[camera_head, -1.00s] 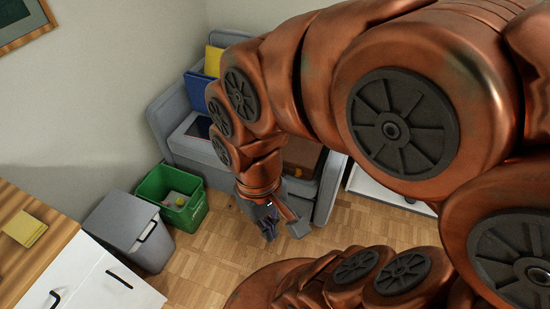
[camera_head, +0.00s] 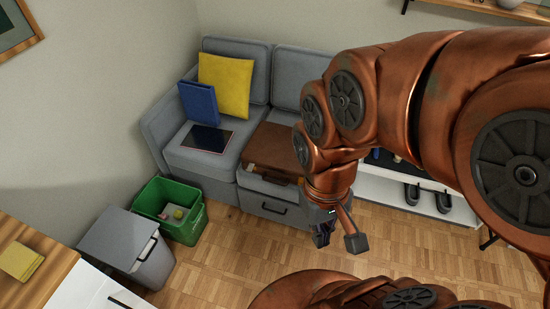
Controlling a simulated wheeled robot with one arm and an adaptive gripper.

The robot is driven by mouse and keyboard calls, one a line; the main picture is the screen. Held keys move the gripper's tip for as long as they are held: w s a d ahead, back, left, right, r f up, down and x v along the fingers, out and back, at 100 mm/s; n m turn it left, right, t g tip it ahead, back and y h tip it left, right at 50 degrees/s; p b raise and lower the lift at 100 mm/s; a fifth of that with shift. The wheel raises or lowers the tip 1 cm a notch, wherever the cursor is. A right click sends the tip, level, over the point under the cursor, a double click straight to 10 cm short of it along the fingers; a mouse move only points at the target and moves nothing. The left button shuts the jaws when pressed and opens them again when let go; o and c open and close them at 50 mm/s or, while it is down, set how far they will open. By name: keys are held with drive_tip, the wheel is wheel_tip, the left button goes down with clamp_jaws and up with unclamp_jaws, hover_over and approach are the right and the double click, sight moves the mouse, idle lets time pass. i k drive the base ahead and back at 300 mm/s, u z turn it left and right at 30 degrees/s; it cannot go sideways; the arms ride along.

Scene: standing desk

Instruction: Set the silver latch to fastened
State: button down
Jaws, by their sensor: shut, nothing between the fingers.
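A brown suitcase (camera_head: 273,147) lies flat on the seat of the grey sofa, its right end hidden behind my arm. Small fittings show along its front edge, one pale near the left and one orange near my arm. They are too small for me to tell which is the silver latch or how it is set. My gripper (camera_head: 322,236) points down over the floor, in front of and to the right of the suitcase in the picture. It is shut and empty, apart from the suitcase.
The grey sofa (camera_head: 176,157) also bears a yellow pillow (camera_head: 228,82), a blue binder (camera_head: 198,103) and a dark tablet (camera_head: 208,138). A green bin (camera_head: 183,228) and a grey bin (camera_head: 118,240) stand at left. A white shoe shelf (camera_head: 385,188) is behind my arm. Floor between is clear.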

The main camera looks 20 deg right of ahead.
sight(251, 166)
drive_tip(key=k, duration=0.65)
drive_tip(key=z, duration=0.05)
drive_tip(key=i, duration=0.5)
drive_tip(key=u, duration=0.6)
drive_tip(key=i, duration=0.6)
drive_tip(key=u, duration=0.55)
